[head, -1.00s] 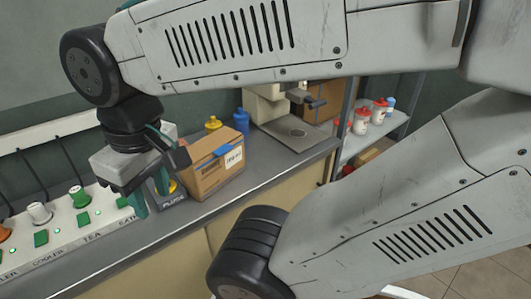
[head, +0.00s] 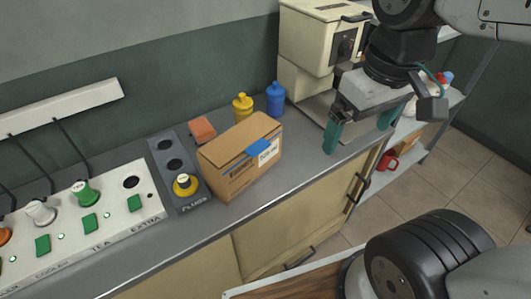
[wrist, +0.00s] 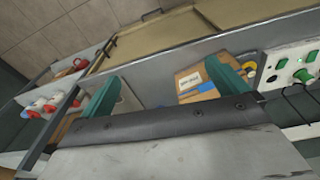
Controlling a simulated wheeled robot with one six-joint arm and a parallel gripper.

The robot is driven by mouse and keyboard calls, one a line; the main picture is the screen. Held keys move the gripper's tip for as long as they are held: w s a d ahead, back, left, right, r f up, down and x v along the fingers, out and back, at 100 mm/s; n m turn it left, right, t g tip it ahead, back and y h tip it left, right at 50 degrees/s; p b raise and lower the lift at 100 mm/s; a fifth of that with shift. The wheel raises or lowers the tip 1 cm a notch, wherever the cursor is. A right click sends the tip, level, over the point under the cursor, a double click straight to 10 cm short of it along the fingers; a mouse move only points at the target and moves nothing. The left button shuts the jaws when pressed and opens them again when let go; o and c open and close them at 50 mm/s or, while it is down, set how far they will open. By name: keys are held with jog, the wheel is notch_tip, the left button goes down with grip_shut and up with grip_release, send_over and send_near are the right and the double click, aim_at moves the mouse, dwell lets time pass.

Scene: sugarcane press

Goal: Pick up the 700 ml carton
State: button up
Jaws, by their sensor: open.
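A brown cardboard carton (head: 238,165) with blue tape and a white label stands on the grey counter. The label is too small to read surely as 700 ml. The carton also shows in the wrist view (wrist: 195,84), near the right finger. My gripper (head: 359,128) is open and empty, with teal fingers pointing down. It is to the right of the carton and apart from it, near the counter's front edge by the cream machine. Both fingers also show in the wrist view (wrist: 167,88).
A yellow bottle (head: 242,108) and a blue bottle (head: 275,99) stand behind the carton. The cream machine (head: 318,50) stands right. Counter between carton and gripper is clear.

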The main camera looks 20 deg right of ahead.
jog(key=w+a+f+n, duration=0.1)
jog(key=w+a+n, duration=0.5)
jog(key=w+n, duration=0.3)
jog(key=n+g, duration=0.1)
jog(key=n, duration=1.2)
send_over(228, 144)
notch_tip(228, 144, down, 7)
jog(key=shift+s+d+f, duration=0.1)
jog(key=shift+f, duration=0.05)
notch_tip(228, 144, down, 5)
jog(key=shift+r, duration=0.1)
jog(key=shift+f, duration=3.55)
jog(key=c, duration=1)
